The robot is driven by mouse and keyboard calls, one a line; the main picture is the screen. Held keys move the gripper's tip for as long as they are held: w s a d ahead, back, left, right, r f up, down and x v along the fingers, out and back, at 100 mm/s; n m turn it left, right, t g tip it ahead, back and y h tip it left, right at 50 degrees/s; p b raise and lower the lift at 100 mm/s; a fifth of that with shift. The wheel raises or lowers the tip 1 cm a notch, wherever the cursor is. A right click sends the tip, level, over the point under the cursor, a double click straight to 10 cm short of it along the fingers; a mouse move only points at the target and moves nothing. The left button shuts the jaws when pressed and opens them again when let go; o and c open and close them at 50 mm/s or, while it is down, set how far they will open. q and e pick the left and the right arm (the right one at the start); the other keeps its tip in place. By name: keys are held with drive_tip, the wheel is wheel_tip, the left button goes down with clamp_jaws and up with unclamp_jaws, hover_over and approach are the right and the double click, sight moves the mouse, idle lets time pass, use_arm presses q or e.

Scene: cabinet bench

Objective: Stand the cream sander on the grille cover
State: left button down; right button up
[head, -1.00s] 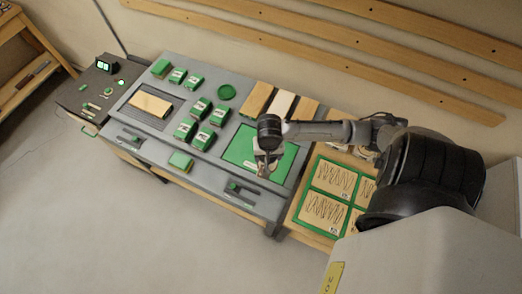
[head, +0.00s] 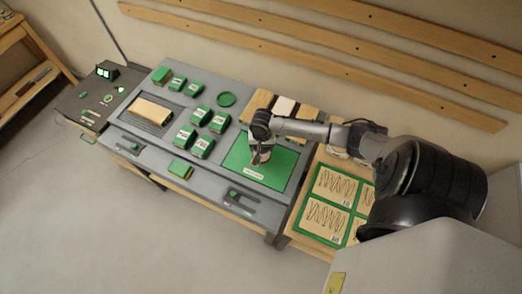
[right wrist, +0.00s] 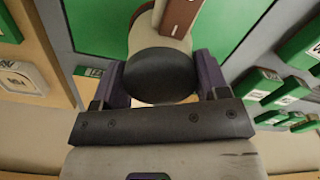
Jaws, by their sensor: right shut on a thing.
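My right gripper (head: 260,158) is over the green mat (head: 272,172) on the bench. In the right wrist view its fingers (right wrist: 160,88) are shut on the cream sander (right wrist: 147,42), which has a cream body, a dark round end and a brown strip. In the head view the sander is mostly hidden by the gripper, and I cannot tell whether it touches the mat. A dark slatted panel, seemingly the grille cover (head: 142,120), lies at the left of the bench, with a tan block (head: 152,111) on it. My left gripper is not in view.
Boards (head: 284,107) lie behind the mat. Green-framed panels (head: 327,215) lie to the right. A dark side unit (head: 85,102) adjoins the left end.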

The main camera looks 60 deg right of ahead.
drive_tip(key=shift+w+d+f, duration=0.15)
drive_tip(key=shift+w, duration=0.15)
drive_tip(key=shift+f, duration=2)
drive_tip(key=shift+f, duration=0.2)
drive_tip(key=o, duration=1.1)
